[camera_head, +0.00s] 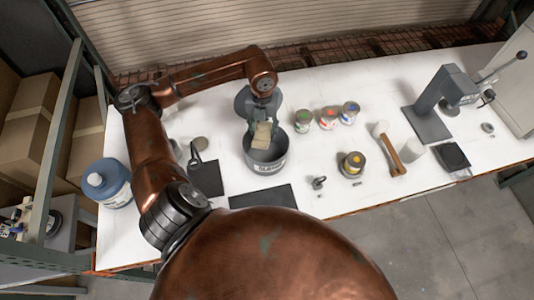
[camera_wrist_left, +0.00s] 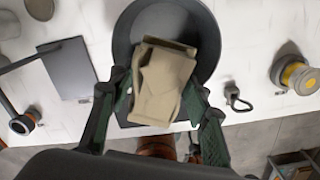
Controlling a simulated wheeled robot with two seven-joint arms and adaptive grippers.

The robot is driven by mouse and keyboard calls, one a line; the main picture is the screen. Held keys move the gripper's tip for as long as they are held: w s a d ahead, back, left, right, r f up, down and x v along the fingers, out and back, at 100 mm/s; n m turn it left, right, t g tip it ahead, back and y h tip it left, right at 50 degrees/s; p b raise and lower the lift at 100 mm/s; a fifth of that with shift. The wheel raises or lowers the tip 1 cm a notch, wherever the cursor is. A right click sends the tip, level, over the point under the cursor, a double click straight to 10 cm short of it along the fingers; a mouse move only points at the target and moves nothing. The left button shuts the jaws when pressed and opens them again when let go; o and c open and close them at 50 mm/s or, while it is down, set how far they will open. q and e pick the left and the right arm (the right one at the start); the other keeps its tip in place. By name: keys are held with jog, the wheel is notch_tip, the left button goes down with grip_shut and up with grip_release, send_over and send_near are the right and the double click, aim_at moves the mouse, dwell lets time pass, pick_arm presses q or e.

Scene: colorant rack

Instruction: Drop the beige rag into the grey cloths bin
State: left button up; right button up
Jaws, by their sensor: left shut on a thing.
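The beige rag (camera_head: 262,134) is held by my left gripper (camera_head: 260,132), which is shut on it. The rag is over the mouth of the grey cloths bin (camera_head: 268,166), a round bucket with a label on its front. In the left wrist view the rag (camera_wrist_left: 163,82) looks folded and hangs between the green-padded fingers of my left gripper (camera_wrist_left: 158,98). The dark round bin (camera_wrist_left: 205,50) lies behind it in that view, and the rag hides part of the bin's inside. My right gripper does not show in either view.
Several small paint cans (camera_head: 328,119) stand to the right of the bin. A yellow-topped can (camera_head: 352,164) and a brown-handled tool (camera_head: 390,155) are farther right. A blue-lidded jug (camera_head: 108,184) stands at the table's left end. A dark mat (camera_head: 263,196) lies in front of the bin.

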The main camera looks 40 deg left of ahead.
pick_arm(q)
jog(key=shift+f+b, duration=0.35)
jog(key=shift+f, duration=0.8)
jog(key=o, duration=1.3)
jog(key=shift+c, duration=0.2)
notch_tip(320, 180, up, 12)
jog(key=shift+r, duration=0.1)
